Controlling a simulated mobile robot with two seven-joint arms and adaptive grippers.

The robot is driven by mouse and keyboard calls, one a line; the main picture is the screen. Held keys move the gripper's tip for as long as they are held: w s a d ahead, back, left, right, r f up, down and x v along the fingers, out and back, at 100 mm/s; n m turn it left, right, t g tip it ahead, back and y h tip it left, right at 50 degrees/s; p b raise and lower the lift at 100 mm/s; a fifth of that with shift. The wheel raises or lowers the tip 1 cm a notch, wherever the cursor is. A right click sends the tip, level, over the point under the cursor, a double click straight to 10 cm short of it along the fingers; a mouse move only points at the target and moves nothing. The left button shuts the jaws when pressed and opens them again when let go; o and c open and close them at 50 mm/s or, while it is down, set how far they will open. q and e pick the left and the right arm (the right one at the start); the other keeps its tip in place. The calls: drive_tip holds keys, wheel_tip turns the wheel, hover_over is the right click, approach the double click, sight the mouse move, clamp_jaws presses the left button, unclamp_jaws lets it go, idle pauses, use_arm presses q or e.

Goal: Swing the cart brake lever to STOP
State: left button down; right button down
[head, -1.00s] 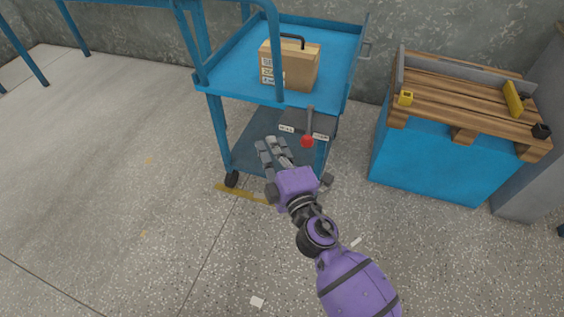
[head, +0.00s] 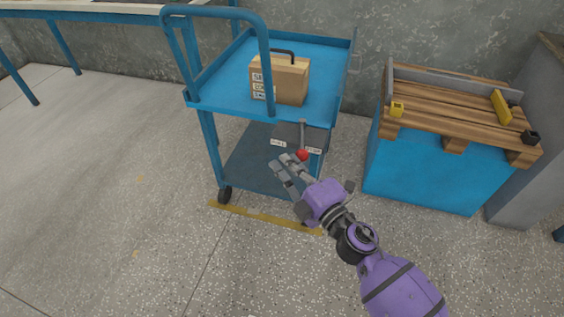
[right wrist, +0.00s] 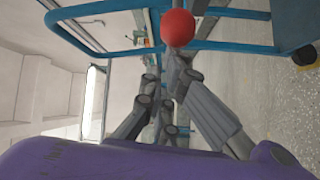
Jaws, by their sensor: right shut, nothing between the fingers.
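The cart (head: 215,84) is blue, with two shelves and a tall push handle. Its brake lever (head: 303,134) is a grey arm ending in a red knob (head: 302,155), in front of a dark plate on the cart's near side. The knob hangs between two small white labels, closer to the right one (head: 314,151) than the left one (head: 278,143); their text is too small to read surely. My right gripper (head: 286,161) is shut and empty, fingertips just left of the knob. In the right wrist view the knob (right wrist: 177,28) shows just beyond the fingertips; contact is unclear.
A cardboard box (head: 291,82) with a dark handle stands on the cart's top shelf. A blue crate (head: 425,170) topped by a wooden pallet (head: 450,112) stands to the right. A yellow floor strip (head: 250,214) runs before the cart. Floor at left is clear.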

use_arm(q)
drive_tip(key=shift+r, duration=0.2)
use_arm(e)
drive_tip(key=d+n+g+y, duration=0.1)
drive_tip(key=d+y, duration=0.1)
drive_tip(key=d, duration=0.4)
drive_tip(key=shift+s+d+n+g, duration=0.2)
drive_tip(key=shift+s+n+g, duration=0.1)
drive_tip(key=shift+n+g, duration=0.1)
drive_tip(key=shift+r, duration=0.1)
use_arm(q)
drive_tip(key=shift+r+p, duration=0.15)
drive_tip(key=shift+p, duration=0.15)
use_arm(e)
drive_tip(key=shift+a, duration=0.1)
